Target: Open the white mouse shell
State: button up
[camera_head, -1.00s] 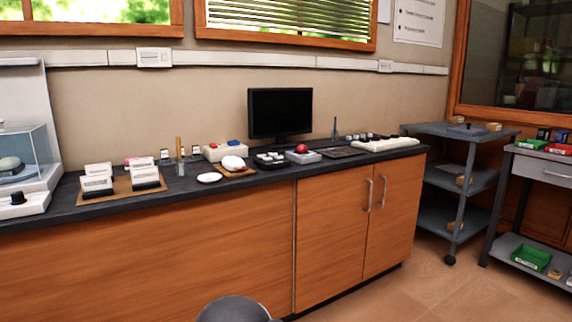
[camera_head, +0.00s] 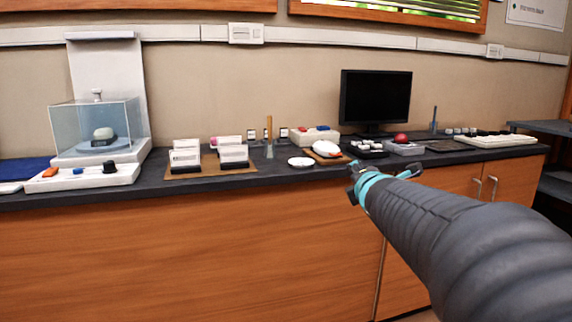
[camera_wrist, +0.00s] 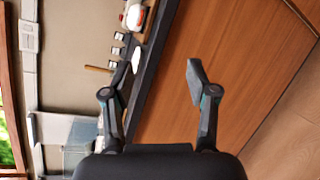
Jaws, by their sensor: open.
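A rounded white mouse shell (camera_head: 327,147) sits on a small brown board (camera_head: 338,160) on the dark counter, near its front edge, in the head view. It looks shut, though it is too small to be sure. My gripper (camera_head: 355,178) is just in front of the counter, lower right of the shell and apart from it. In the wrist view my gripper (camera_wrist: 155,75) is open, its two fingers spread with nothing between them. That view is turned sideways; a white rounded shape at its top edge may be the shell, but I cannot tell.
A white dish (camera_head: 301,162) lies left of the board, and a small glass (camera_head: 269,151) with a wooden stick stands beyond it. A button box (camera_head: 314,136) is behind. A black monitor (camera_head: 375,97) stands right, and a glass case (camera_head: 98,128) left. The counter (camera_head: 215,184) has a bare front edge.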

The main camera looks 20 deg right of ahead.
aim_at(337, 155)
jog(key=w+d+n+t+y, duration=0.1)
jog(key=w+n, duration=0.4)
jog(key=w, duration=0.2)
jog(key=w+d+n+t+y, duration=0.1)
jog(key=w+d+n+y, duration=0.1)
jog(key=w+n, duration=0.4)
jog(key=w+d+f+n+y, duration=0.1)
jog(key=w+d+n+y, duration=0.1)
jog(key=w+n, duration=0.3)
jog(key=shift+w+n+t+b, duration=0.3)
jog(key=shift+w+t, duration=0.1)
jog(key=shift+w, duration=1.65)
grip_shut()
